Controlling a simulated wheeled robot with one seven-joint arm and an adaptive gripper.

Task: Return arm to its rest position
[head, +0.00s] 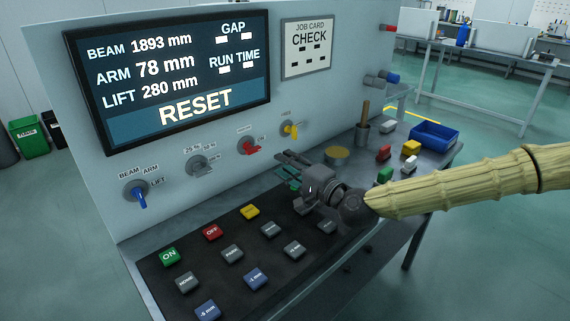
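My arm, in a pale yellow ribbed sleeve, reaches in from the right edge of the head view. My gripper (289,171) is at its end, dark grey, above the right part of the black button panel (225,262) and in front of the upright panel. Its fingers point left and away from me, near some dark and teal parts. The finger gap is too small and overlapped to read, and I see no clear object in it. The arm and gripper hide part of the bench behind them.
The screen (175,75) reads ARM 78 mm, LIFT 280 mm, RESET. Below it are a blue selector (139,196), a red knob (250,147) and a yellow knob (290,130). A cup (362,133), coloured blocks and a blue tray (434,133) stand on the right bench end.

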